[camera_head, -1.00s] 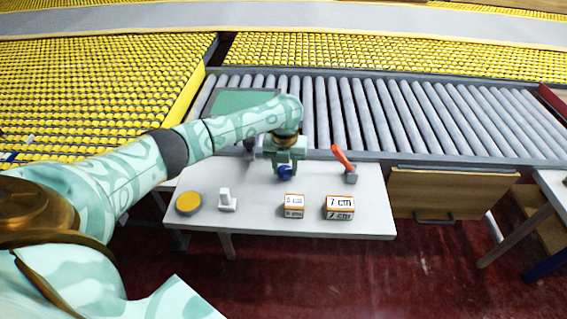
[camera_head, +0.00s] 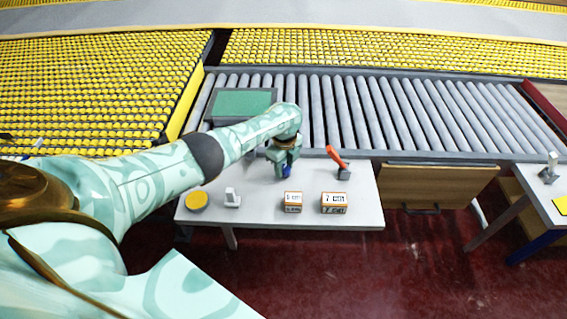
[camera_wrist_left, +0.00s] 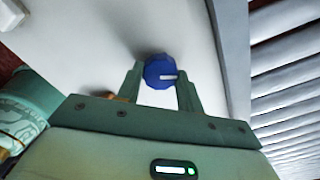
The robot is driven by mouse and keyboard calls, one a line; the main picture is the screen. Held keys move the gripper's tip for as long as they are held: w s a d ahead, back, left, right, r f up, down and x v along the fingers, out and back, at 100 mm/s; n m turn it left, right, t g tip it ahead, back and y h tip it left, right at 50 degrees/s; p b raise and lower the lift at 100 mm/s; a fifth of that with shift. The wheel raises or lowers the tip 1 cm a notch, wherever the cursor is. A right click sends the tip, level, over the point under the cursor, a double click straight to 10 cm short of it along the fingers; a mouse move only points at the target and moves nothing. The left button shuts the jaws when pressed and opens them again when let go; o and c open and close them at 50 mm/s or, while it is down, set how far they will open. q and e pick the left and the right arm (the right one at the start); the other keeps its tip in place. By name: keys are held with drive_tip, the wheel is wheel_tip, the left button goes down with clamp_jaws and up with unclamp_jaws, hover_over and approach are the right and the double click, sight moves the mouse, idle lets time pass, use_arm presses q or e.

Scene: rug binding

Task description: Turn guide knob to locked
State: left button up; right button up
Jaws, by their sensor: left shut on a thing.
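The guide knob (camera_wrist_left: 158,68) is round and blue with a white pointer mark. In the left wrist view it sits between the two fingertips of my left gripper (camera_wrist_left: 160,80), and its mark points to the right. In the head view my left gripper (camera_head: 285,168) reaches down over the white table and is shut on the knob, which shows only as a small blue patch (camera_head: 286,171). Any lock markings around the knob cannot be made out. My right gripper is not in view.
On the white table (camera_head: 260,215) stand a yellow disc (camera_head: 197,201), a small white stand (camera_head: 232,198), two size-labelled blocks (camera_head: 292,202) (camera_head: 334,203) and a red-orange lever (camera_head: 337,157). A roller conveyor (camera_head: 400,115) with a green sheet (camera_head: 240,104) runs behind.

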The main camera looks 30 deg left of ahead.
sight(284, 168)
use_arm(q)
drive_tip(key=n+p, duration=0.1)
drive_tip(key=n, duration=0.4)
drive_tip(key=shift+n, duration=0.3)
drive_tip(key=n, duration=0.5)
drive_tip(key=shift+w+p, duration=0.1)
drive_tip(key=shift+p, duration=0.25)
drive_tip(key=shift+n, duration=0.3)
drive_tip(key=o, duration=1)
wheel_tip(284, 168, up, 16)
drive_tip(key=p, duration=1.3)
drive_tip(key=shift+r+p, duration=0.15)
drive_tip(key=shift+p, duration=0.15)
